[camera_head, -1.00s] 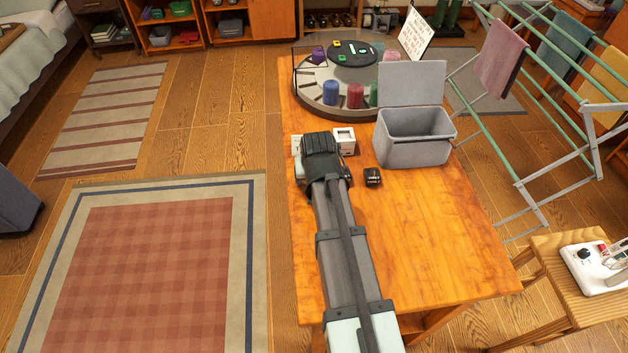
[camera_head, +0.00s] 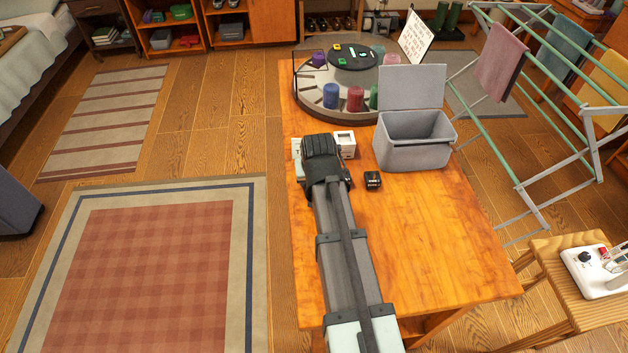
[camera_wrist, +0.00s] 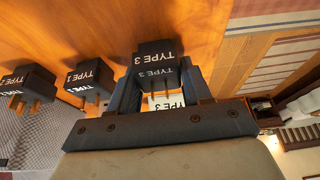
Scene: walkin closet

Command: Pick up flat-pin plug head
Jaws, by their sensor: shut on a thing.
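In the wrist view my gripper (camera_wrist: 160,84) is shut on a black plug head marked TYPE 3 (camera_wrist: 156,50). Its two pins show between the fingers, pointing toward the gripper base; they look thin, but their exact shape is hard to tell. Two similar black plug heads with pins, TYPE 1 (camera_wrist: 88,80) and TYPE 2 (camera_wrist: 33,80), are to its left, apart from the fingers. In the head view my wrist hides the fingers and the held plug head; one black plug head (camera_head: 373,180) lies on the table right of my wrist.
A white block (camera_head: 345,143) stands beside my wrist on the wooden table (camera_head: 430,250). A grey open-lidded bin (camera_head: 415,152) is to the right. A round tray (camera_head: 308,100) with coloured cylinders is behind. The table's right front is clear; its left edge is close to my wrist.

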